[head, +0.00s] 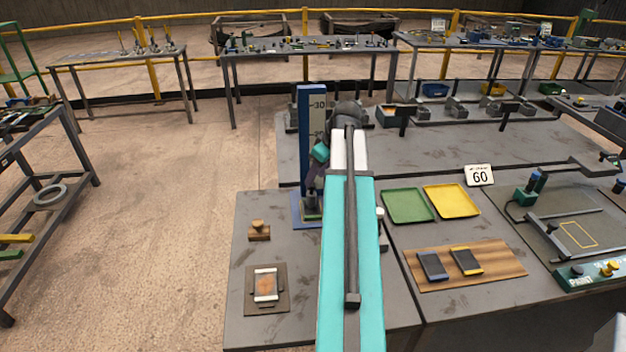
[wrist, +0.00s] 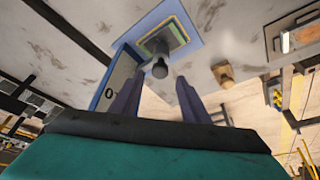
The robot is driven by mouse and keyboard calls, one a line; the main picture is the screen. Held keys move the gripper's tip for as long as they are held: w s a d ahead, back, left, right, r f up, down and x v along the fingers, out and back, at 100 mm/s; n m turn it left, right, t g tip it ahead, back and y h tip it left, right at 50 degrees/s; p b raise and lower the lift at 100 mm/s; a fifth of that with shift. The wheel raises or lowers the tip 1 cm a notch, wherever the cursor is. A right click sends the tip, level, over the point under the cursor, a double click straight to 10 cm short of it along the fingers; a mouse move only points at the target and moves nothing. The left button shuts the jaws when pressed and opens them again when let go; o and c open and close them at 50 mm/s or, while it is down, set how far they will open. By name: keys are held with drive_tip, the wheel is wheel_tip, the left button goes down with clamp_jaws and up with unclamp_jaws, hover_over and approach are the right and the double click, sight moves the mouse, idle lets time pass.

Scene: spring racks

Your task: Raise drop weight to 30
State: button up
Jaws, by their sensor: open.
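A dark round-ended piece, perhaps the drop weight (wrist: 160,69), sits over the base block. My gripper (head: 311,186) is low beside the scale, pointing down. In the wrist view my gripper (wrist: 157,92) is open, its two purple fingers on either side of the dark piece, with gaps showing. My arm hides part of the tester.
A wooden stamp-like block (head: 259,230) and a pad with a white-framed piece (head: 266,285) lie left. Right of my arm are a green tray (head: 407,205), a yellow tray (head: 451,201), a 60 sign (head: 479,175) and a wooden board (head: 500,258).

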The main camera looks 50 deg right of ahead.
sight(310, 191)
drive_tip(key=shift+p+x, duration=0.4)
drive_tip(key=shift+x, duration=1.45)
clamp_jaws()
